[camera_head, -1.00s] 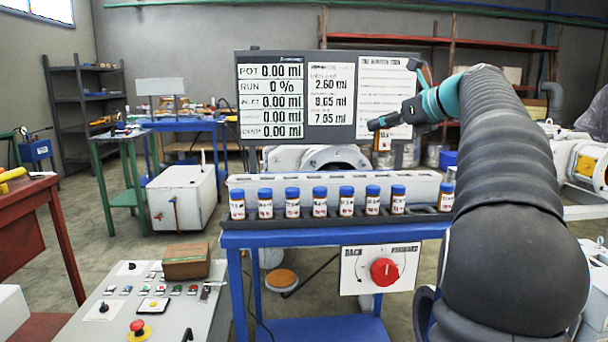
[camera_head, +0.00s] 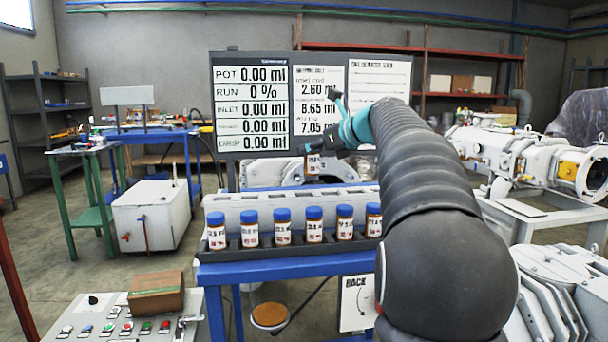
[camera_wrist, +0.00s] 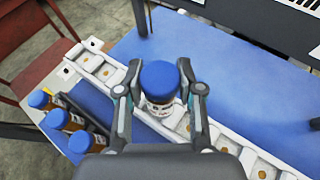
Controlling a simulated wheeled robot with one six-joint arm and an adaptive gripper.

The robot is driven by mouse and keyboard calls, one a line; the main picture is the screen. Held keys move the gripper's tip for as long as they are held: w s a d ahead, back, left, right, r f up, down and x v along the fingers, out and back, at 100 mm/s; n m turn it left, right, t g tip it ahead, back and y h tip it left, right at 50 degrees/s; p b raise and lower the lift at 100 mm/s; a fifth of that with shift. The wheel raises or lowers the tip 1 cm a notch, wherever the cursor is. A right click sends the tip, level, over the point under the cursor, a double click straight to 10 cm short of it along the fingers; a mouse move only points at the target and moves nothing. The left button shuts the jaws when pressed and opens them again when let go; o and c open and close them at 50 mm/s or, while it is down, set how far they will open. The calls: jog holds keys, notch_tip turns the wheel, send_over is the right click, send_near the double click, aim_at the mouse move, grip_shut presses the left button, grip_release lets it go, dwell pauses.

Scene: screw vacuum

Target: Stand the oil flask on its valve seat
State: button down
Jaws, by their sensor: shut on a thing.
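My gripper (camera_wrist: 160,98) is shut on an oil flask (camera_wrist: 158,82) with a blue cap and a white label, seen from above in the wrist view. The flask is between the two fingers, over a white block (camera_wrist: 232,150) with a row of recessed seats. Its base is hidden, so I cannot tell whether it touches a seat. In the head view my gripper (camera_head: 314,150) is in front of the display, above the back of the same block (camera_head: 232,200). The held flask (camera_head: 312,166) shows only as a small dark shape there.
Several blue-capped flasks (camera_head: 283,228) stand in a dark rail in front of the block, on a blue table (camera_head: 250,268). A display (camera_head: 250,105) stands behind. A control panel (camera_head: 130,315) with a brown box (camera_head: 156,292) is at lower left. My arm hides the table's right side.

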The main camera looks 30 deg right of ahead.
aim_at(314, 165)
jog(key=shift+w+a+f+b, duration=0.2)
jog(key=shift+a+f+b, duration=0.05)
jog(key=shift+f, duration=0.6)
jog(key=shift+w+a+f+b, duration=0.2)
jog(key=shift+f, duration=0.65)
jog(key=shift+w+a+f+b, duration=0.2)
jog(key=shift+a+f+b, duration=0.05)
jog(key=shift+f, duration=0.6)
jog(key=shift+f, duration=0.1)
jog(key=c, duration=0.7)
grip_release()
jog(key=shift+s+d+r, duration=0.1)
jog(key=shift+s+r, duration=0.1)
jog(key=v, duration=1.1)
jog(key=shift+s+d+r, duration=0.1)
jog(key=shift+s, duration=0.15)
